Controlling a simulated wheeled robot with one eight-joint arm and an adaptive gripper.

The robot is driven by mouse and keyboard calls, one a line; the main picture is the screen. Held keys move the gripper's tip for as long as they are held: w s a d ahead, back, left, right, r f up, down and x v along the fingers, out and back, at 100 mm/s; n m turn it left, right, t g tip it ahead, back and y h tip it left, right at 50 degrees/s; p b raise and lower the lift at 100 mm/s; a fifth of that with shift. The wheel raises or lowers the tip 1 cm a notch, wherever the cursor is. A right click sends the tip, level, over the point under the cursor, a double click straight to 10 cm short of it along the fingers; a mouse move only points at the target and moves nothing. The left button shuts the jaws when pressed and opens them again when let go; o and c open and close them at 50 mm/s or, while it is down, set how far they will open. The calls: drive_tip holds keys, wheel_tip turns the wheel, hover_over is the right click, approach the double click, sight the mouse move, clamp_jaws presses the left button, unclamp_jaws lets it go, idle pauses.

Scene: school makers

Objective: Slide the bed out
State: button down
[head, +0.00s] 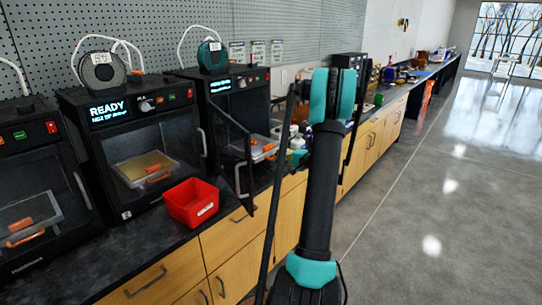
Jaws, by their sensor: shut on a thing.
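Three black 3D printers stand in a row on the counter. In the right printer (222,92), the dark door stands open. Its bed (258,154) shows low in the front opening, with orange parts (268,147) at its front right, close to my arm in the picture. How far the bed is out is hard to tell. The middle printer (127,118) reads READY, and its bed with orange parts shows behind a shut door. My arm stands upright in front of the counter. My gripper is not clearly visible; my own arm hides the area beside the right printer's bed.
A red bin (191,203) sits on the counter edge before the middle printer. The left printer (41,190) is cut by the frame. Wooden drawers (238,236) are below. Tools and small items crowd the counter behind my arm. The grey floor (430,210) at right is clear.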

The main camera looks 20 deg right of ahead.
drive_tip(key=shift+s+d, duration=0.2)
drive_tip(key=shift+s, duration=0.15)
drive_tip(key=shift+f, duration=0.1)
drive_tip(key=c, duration=1.7)
unclamp_jaws()
drive_tip(key=shift+s+d, duration=0.1)
drive_tip(key=shift+s, duration=0.05)
drive_tip(key=v, duration=1.2)
